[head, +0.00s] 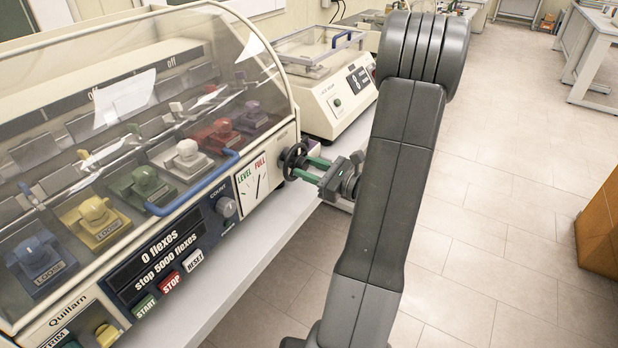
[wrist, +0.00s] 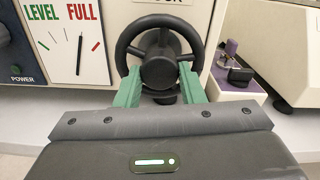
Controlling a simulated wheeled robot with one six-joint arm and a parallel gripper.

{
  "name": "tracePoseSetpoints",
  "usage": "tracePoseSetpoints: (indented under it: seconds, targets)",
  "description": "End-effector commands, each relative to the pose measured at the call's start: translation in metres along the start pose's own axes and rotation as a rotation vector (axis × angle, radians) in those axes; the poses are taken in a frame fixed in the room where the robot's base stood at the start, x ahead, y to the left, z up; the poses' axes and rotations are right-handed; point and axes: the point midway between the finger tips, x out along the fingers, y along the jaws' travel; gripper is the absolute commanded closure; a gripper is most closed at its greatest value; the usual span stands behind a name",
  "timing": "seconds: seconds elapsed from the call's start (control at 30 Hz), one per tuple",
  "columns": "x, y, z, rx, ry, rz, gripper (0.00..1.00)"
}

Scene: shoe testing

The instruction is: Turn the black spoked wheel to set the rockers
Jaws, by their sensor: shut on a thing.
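The black spoked wheel (wrist: 124,42) is on the right end of the cream flexing machine, and it also shows in the head view (head: 292,157). My gripper (wrist: 160,88) has its green fingers on both sides of the wheel's hub, shut on the wheel. In the head view my gripper (head: 303,168) reaches the wheel from the right. The dial (wrist: 66,42) left of the wheel reads LEVEL in green and FULL in red. Its black needle stands about upright between the green and red marks. Several coloured clamps (head: 148,184) sit in a row under the machine's clear cover.
The machine's panel (head: 165,245) shows 0 flexes and stop 5000 flexes, with START, STOP and RESET buttons. A cream bench device (head: 335,100) stands beyond the wheel. A purple-topped block (wrist: 232,80) is right of the wheel.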

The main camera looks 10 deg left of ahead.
Motion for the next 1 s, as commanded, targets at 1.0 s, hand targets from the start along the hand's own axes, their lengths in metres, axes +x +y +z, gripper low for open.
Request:
tracePoseSetpoints:
  seconds: [1.0]
  targets:
    - [0.0001,-0.0016,0.0001,-0.592,-0.001,0.0,0.87]
